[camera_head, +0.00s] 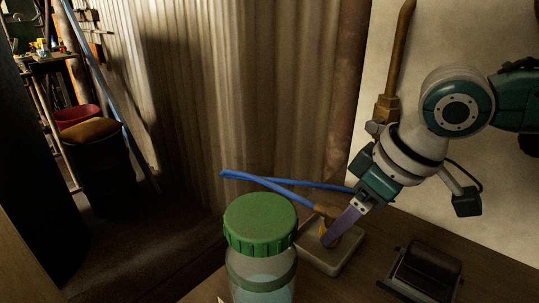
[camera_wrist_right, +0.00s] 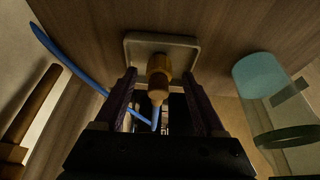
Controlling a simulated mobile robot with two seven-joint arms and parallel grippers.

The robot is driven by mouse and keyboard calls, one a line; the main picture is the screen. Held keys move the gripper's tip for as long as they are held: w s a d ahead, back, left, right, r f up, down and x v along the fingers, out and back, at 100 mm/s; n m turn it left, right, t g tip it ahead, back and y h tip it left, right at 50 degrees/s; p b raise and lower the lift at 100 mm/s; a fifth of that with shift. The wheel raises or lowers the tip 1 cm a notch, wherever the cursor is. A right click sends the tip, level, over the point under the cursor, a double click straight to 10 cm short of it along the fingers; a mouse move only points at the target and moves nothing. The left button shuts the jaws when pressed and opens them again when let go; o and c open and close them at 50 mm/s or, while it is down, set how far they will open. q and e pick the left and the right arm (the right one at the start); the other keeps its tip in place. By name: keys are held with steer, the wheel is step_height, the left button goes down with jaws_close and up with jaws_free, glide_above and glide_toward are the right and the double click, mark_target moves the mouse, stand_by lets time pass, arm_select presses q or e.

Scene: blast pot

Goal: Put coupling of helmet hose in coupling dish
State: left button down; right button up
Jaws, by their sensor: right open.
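The helmet hose is a thin blue hose (camera_head: 265,181) that runs in from the left behind the jar; it also shows in the wrist view (camera_wrist_right: 72,72). Its brass coupling (camera_wrist_right: 158,68) is over the pale square coupling dish (camera_wrist_right: 134,46). In the head view the dish (camera_head: 346,262) sits on the wooden top, with the coupling (camera_head: 326,211) partly hidden by my right gripper (camera_head: 332,238). My right gripper is open, its purple fingers (camera_wrist_right: 160,78) on either side of the coupling with gaps showing. Whether the coupling rests on the dish is hard to tell. My left gripper is out of view.
A clear jar with a green lid (camera_head: 260,223) stands close left of the dish. A dark block-like device (camera_head: 427,272) lies to the right. A brown pipe (camera_head: 397,60) runs down the pale wall. A corrugated wall (camera_head: 250,90) stands behind.

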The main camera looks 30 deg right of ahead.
steer(key=p+v, duration=0.1)
steer(key=v, duration=0.7)
steer(key=shift+r, duration=0.15)
